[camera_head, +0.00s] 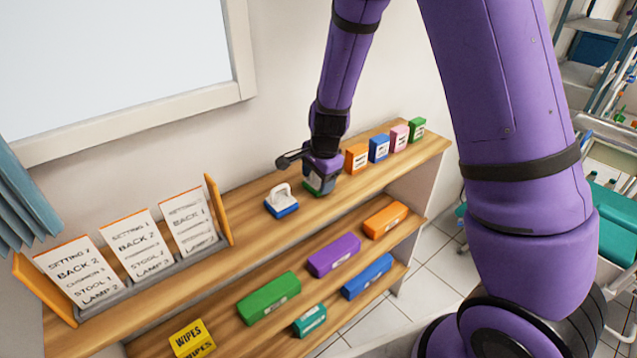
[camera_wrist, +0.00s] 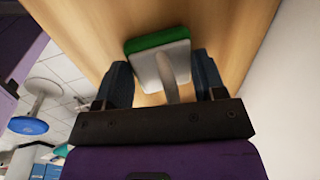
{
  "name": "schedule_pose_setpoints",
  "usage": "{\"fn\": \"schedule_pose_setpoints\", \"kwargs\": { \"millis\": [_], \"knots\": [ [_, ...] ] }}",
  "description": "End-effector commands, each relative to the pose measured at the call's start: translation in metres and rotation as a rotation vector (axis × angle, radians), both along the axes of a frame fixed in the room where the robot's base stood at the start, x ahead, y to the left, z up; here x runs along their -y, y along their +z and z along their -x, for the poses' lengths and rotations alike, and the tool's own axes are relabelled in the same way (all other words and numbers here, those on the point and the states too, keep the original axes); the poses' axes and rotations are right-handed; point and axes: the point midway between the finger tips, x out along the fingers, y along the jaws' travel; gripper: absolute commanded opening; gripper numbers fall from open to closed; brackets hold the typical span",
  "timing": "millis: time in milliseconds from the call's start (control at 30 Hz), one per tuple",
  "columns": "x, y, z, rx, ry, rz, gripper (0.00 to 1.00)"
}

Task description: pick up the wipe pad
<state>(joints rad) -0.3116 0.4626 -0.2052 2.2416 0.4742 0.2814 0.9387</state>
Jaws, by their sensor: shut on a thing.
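A pad with a green base and a pale grey top with an upright handle (camera_wrist: 158,40) is between the fingers of my gripper (camera_wrist: 162,68) in the wrist view. My gripper is shut on it, one finger on each side. In the head view my gripper (camera_head: 321,176) points down at the top shelf board, and the green-based pad (camera_head: 314,190) shows partly under it, at or just above the board; I cannot tell which. A similar pad with a blue base and white handle (camera_head: 282,201) stands to its left, apart from the gripper.
Small boxes stand in a row to the right, the orange one (camera_head: 357,158) nearest. A card rack (camera_head: 140,283) stands at the left. Lower shelves hold coloured boxes, including a yellow WIPES box (camera_head: 191,338). The wall is close behind.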

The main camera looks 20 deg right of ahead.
Motion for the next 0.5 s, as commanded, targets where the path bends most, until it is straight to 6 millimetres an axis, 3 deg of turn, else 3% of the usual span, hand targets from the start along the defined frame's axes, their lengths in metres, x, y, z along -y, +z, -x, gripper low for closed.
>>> {"fn": "schedule_pose_setpoints", "kwargs": {
  "millis": [267,500],
  "knots": [
    [-0.001,0.007,0.000,0.002,0.001,0.000,0.37],
    [-0.001,0.048,0.000,0.005,0.004,-0.001,0.37]
  ]
}}
